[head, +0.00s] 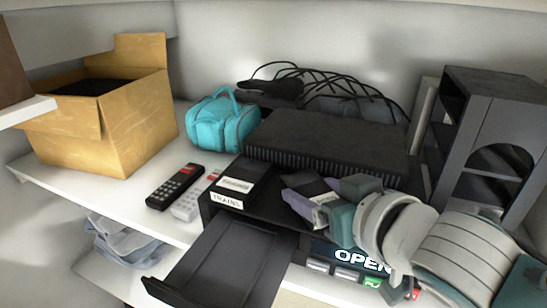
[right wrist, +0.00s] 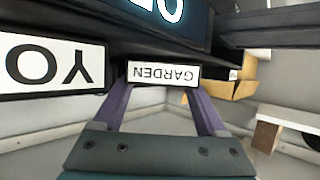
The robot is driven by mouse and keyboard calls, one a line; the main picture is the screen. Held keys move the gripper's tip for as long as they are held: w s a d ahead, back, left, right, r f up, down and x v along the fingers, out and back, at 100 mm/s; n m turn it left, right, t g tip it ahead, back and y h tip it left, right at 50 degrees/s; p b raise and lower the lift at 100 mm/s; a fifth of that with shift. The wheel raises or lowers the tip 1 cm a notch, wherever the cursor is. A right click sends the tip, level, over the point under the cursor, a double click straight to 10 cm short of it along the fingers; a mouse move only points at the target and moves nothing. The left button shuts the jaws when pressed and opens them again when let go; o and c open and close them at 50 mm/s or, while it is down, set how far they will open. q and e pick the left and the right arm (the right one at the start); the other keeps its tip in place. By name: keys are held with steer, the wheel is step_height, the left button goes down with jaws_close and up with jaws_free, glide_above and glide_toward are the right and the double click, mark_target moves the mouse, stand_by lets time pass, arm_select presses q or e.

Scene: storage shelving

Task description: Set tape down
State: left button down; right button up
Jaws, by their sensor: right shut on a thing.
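My right gripper (head: 318,203) comes in from the right and is shut on a dark tape (head: 318,187) above the black stand (head: 275,208). In the right wrist view, its purple fingers (right wrist: 163,105) stand on both sides of the tape's white label (right wrist: 163,73), which reads GARDEN upside down. Whether the tape touches the surface below is unclear. Another black tape (head: 241,172) with white labels lies on the stand, left of the gripper. A larger white label, partly reading YO (right wrist: 50,65), is at left in the wrist view. My left gripper is not in view.
A flat black box (head: 330,142) is behind the gripper. Two remotes (head: 175,186), a teal bag (head: 222,122) and a cardboard box (head: 135,120) stand to the left. A black tray (head: 232,262) juts out in front. A lit OPEN sign (head: 350,259) is below.

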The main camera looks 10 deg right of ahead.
steer(key=shift+f, duration=0.15)
steer(key=o, duration=1.4)
steer(key=shift+r, duration=0.3)
steer(key=shift+s+d, duration=0.1)
steer(key=shift+s, duration=0.25)
steer(key=v, duration=1.1)
steer(key=shift+s, duration=0.1)
